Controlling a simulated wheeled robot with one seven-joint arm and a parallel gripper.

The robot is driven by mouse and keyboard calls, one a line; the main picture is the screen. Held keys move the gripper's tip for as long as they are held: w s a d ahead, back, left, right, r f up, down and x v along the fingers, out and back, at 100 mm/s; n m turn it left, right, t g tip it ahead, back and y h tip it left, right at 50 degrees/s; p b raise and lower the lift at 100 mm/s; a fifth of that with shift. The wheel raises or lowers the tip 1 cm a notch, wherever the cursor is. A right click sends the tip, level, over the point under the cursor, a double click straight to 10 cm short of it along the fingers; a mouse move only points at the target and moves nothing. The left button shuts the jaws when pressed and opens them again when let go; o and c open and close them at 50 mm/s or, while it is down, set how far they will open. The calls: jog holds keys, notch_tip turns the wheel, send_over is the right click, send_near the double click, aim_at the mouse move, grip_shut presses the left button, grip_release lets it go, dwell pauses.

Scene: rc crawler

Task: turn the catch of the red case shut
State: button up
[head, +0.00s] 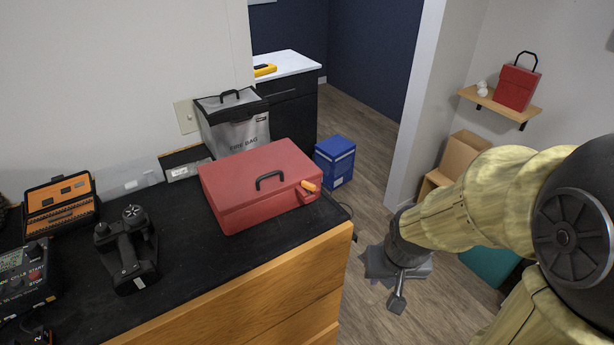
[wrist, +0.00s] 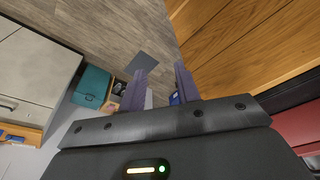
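The red case (head: 255,185) lies lid down on the black countertop, with a dark handle on top. Its orange catch (head: 309,186) sits at the right end and points slantwise; I cannot tell from here how far it is turned. My gripper (head: 398,301) hangs to the right of the cabinet, lower than the countertop and well apart from the case. In the wrist view my gripper (wrist: 161,76) has its two fingers apart with nothing between them. A piece of the red case (wrist: 298,125) shows at the right edge there; the catch is out of that view.
The wooden cabinet front (head: 250,290) and its right corner lie between my gripper and the case. A fire bag (head: 236,122) stands behind the case. A radio controller (head: 127,250) lies left. A blue box (head: 335,162) stands beyond the counter. The floor around my gripper looks open.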

jog(key=w+a+r+m+g+p, duration=0.1)
jog(key=w+a+r+m+p, duration=0.5)
jog(key=w+r+m, duration=0.6)
notch_tip(320, 180, up, 15)
jog(key=m+g+p, duration=0.2)
jog(key=m+p, duration=0.1)
jog(key=m, duration=0.9)
send_over(308, 183)
jog(key=shift+r, duration=0.1)
notch_tip(308, 183, down, 18)
jog(key=shift+r+p, duration=0.25)
jog(key=shift+p, duration=1)
grip_shut()
